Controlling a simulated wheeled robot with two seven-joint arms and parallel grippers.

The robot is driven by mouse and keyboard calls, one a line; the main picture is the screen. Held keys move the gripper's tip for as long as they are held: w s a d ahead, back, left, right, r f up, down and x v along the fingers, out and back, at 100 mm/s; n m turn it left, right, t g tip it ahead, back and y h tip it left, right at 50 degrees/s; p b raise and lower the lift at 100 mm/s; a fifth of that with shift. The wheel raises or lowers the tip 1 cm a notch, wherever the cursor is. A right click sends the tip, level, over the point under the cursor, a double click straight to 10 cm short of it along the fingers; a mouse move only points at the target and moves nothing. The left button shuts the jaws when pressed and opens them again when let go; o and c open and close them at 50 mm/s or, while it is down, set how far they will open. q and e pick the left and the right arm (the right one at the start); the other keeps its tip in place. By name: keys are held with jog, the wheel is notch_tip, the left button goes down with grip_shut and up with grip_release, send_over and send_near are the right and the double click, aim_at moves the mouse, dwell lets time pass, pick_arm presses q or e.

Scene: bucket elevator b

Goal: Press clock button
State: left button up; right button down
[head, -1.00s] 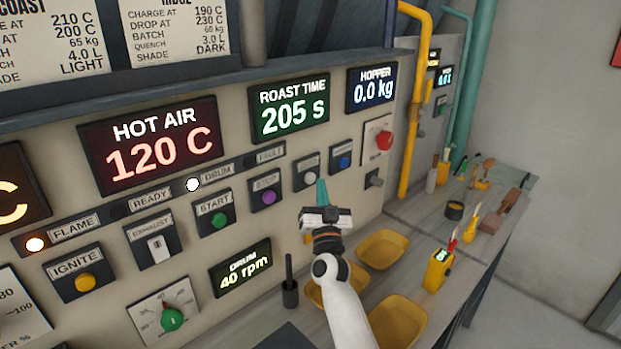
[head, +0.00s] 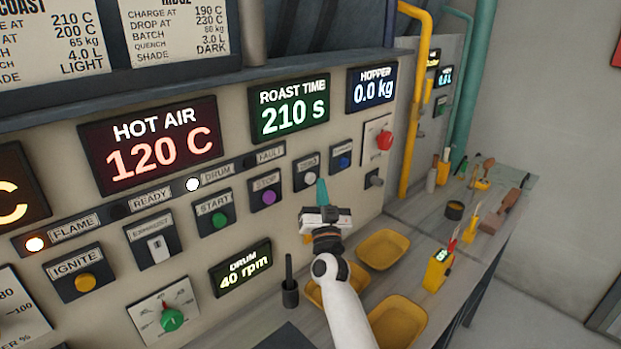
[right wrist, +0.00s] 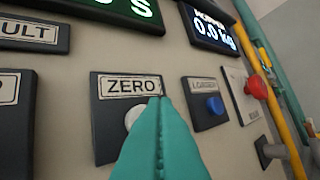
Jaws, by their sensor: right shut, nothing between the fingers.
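The roast time clock display (head: 289,105) reads 210 s in green on the panel. Below it is a dark plate labelled ZERO (right wrist: 133,86) with a whitish round button (right wrist: 133,117), partly hidden by my fingers in the right wrist view. The same button (head: 308,178) shows small in the head view. My right gripper (head: 321,184) has teal fingers, shut and empty, pointing at the panel just in front of and slightly right of this button. In the right wrist view the fingertips (right wrist: 161,101) overlap the button's right side; I cannot tell whether they touch it. My left gripper is out of view.
A blue button (right wrist: 214,105) labelled LOADER sits to the right, with a red knob (head: 384,140) beyond. The purple stop button (head: 268,197) and green start button (head: 220,219) are to the left. Yellow trays (head: 383,250) stand on the bench below.

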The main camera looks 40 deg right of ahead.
jog(key=shift+w, duration=0.1)
jog(key=shift+w, duration=0.35)
jog(key=shift+w+a, duration=0.1)
jog(key=shift+w, duration=0.35)
dwell(0.6)
jog(key=shift+s+p, duration=0.35)
jog(key=shift+s, duration=0.6)
jog(key=s+p, duration=0.2)
jog(key=s, duration=0.4)
jog(key=shift+d, duration=0.35)
